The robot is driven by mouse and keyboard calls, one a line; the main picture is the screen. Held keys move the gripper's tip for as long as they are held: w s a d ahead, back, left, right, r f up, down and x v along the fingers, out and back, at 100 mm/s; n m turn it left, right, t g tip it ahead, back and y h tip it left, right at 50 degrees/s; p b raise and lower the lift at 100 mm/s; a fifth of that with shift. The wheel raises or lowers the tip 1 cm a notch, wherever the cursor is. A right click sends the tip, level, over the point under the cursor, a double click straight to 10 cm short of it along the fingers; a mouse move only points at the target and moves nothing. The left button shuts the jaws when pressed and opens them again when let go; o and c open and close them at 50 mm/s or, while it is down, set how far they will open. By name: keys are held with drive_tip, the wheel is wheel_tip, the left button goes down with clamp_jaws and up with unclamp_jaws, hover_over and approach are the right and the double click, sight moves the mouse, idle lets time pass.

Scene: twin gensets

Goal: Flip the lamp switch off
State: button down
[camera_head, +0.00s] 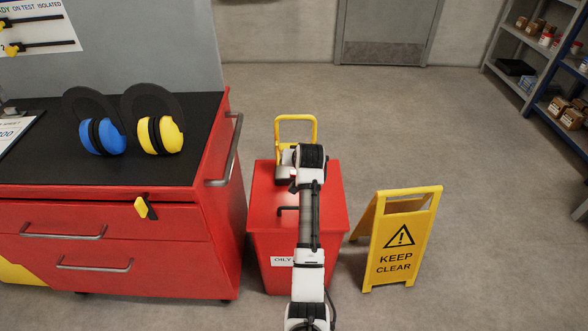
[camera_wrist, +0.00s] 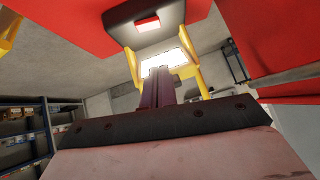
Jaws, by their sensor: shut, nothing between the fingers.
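The lamp shows in the head view as a yellow tubular frame (camera_head: 296,118) at the far side of the red bin, its lower part mostly hidden by my arm. In the wrist view, its yellow frame (camera_wrist: 197,78) surrounds a bright, lit white panel (camera_wrist: 178,57). A dark block with a glowing red-and-white patch, apparently the switch (camera_wrist: 148,24), sits near the top against a red surface. My gripper (camera_wrist: 160,70) is shut and empty. Its fingertips point toward the lamp and overlap the lit panel's lower edge; contact cannot be told. In the head view my wrist hides the fingers.
The red bin (camera_head: 264,235) stands under my arm. A yellow KEEP CLEAR sign (camera_head: 397,254) stands right of it. A red drawer cabinet (camera_head: 115,219) with blue (camera_head: 113,139) and yellow earmuffs (camera_head: 171,136) is left. Shelves (camera_head: 516,75) stand far right; floor between is clear.

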hover_over(293, 171)
drive_tip(key=s+d, duration=0.1)
drive_tip(key=s, duration=0.1)
wheel_tip(293, 171, down, 4)
drive_tip(key=shift+s+f+p, duration=0.1)
drive_tip(key=shift+f+p, duration=0.05)
drive_tip(key=shift+p, duration=0.15)
drive_tip(key=f, duration=0.2)
drive_tip(key=shift+a+f+p, duration=0.2)
drive_tip(key=shift+f+p, duration=0.1)
drive_tip(key=shift+a+f, duration=0.15)
drive_tip(key=shift+f, duration=0.6)
drive_tip(key=shift+a+f+h, duration=0.1)
drive_tip(key=shift+f+h, duration=0.2)
drive_tip(key=shift+d, duration=0.85)
drive_tip(key=shift+r, duration=0.2)
